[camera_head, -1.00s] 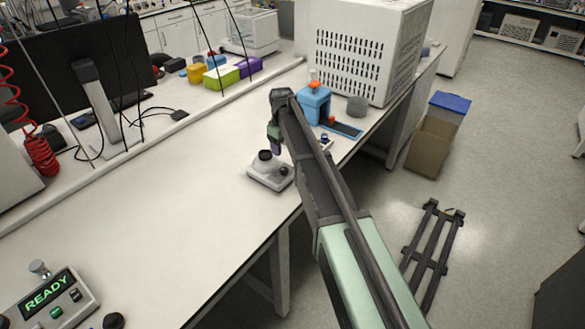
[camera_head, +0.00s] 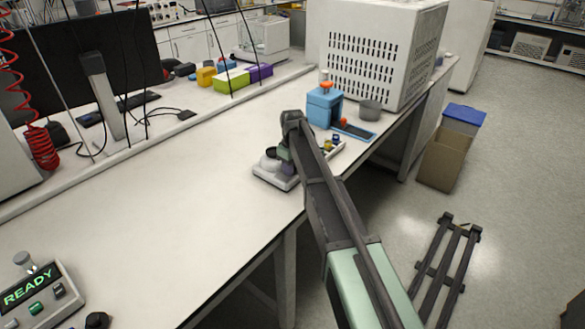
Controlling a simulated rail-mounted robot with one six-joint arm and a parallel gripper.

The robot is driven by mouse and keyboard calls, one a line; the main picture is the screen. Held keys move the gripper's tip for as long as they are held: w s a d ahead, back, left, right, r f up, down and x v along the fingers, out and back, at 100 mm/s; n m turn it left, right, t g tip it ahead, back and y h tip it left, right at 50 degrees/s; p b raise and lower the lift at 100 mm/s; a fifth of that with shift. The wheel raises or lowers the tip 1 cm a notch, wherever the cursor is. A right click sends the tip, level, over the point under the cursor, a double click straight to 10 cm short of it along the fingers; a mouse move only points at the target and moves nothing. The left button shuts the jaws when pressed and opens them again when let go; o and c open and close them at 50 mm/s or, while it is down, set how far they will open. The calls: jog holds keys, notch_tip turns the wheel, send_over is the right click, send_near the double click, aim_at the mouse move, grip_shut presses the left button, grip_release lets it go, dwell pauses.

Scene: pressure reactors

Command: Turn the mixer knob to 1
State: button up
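A small white vortex-style mixer (camera_head: 268,173) with a dark round cup on top stands near the front edge of the white bench. My gripper (camera_head: 288,168) is at its right side, pointing down over the part of the mixer where a dark knob showed earlier. The knob is now hidden behind my gripper and wrist. The fingers are too small and too covered to tell whether they are open or shut, or whether they touch the mixer.
A blue device (camera_head: 325,107) with an orange top and a grey cup (camera_head: 370,110) stand behind my arm. A white vented box (camera_head: 372,60) is at the back. A READY control box (camera_head: 38,296) sits front left. The bench middle is clear.

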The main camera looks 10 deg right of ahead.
jog(key=c, duration=0.4)
jog(key=shift+m, duration=0.3)
jog(key=m, duration=0.3)
jog(key=shift+d+m, duration=0.1)
jog(key=shift+m, duration=1.9)
jog(key=o, duration=0.9)
